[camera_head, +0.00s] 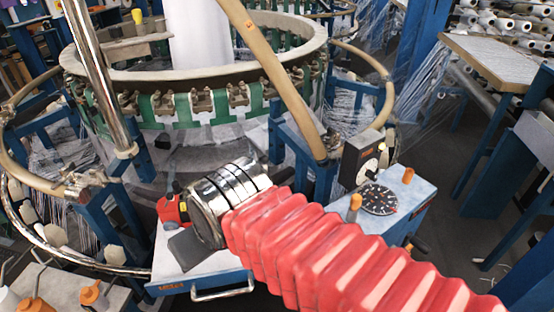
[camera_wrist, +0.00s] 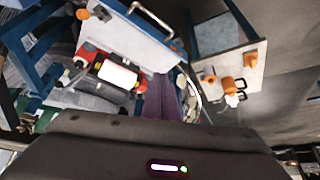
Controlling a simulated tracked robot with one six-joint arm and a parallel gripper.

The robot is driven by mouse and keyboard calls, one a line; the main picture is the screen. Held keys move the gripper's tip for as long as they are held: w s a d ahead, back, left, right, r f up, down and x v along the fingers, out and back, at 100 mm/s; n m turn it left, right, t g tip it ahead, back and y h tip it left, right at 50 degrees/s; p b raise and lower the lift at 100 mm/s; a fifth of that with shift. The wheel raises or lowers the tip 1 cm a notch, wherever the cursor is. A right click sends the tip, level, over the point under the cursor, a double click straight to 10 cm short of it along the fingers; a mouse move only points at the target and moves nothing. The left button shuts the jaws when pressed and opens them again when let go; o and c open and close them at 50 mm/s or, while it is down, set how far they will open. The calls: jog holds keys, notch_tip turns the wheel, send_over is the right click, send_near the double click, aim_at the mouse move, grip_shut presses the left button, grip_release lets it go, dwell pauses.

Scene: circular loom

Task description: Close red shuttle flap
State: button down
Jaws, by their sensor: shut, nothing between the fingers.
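The red shuttle (camera_head: 172,209) shows at the left of my metal wrist in the head view, over a pale blue-edged shelf, partly hidden by my arm. My gripper (camera_wrist: 168,85) shows as narrow purplish fingers, shut and empty, just right of the shuttle in the picture. Contact cannot be told. In the head view my wrist hides the fingers.
The shelf (camera_head: 170,284) has a metal handle at its front. To the right stands a control box (camera_head: 412,190) with a dial and orange knobs. The round loom ring (camera_head: 290,75) and curved tan rails surround the spot.

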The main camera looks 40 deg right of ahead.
jog(key=w+d+f+m+t+h, duration=0.2)
jog(key=w+d+m+h, duration=0.15)
jog(key=w+d, duration=0.65)
jog(key=w+d+f+m+t+h, duration=0.25)
jog(key=w+d+m, duration=0.3)
jog(key=d, duration=0.95)
jog(key=s+d+f+m+t+y, duration=0.2)
jog(key=d+f+m+t, duration=0.4)
jog(key=d, duration=0.5)
jog(key=shift+s+d+f+m+y, duration=0.15)
jog(key=shift+s+f+m+y, duration=0.25)
jog(key=shift+s+f+m, duration=0.3)
jog(key=shift+w+r, duration=0.1)
jog(key=shift+w, duration=0.15)
jog(key=x, duration=0.9)
jog(key=shift+w, duration=0.4)
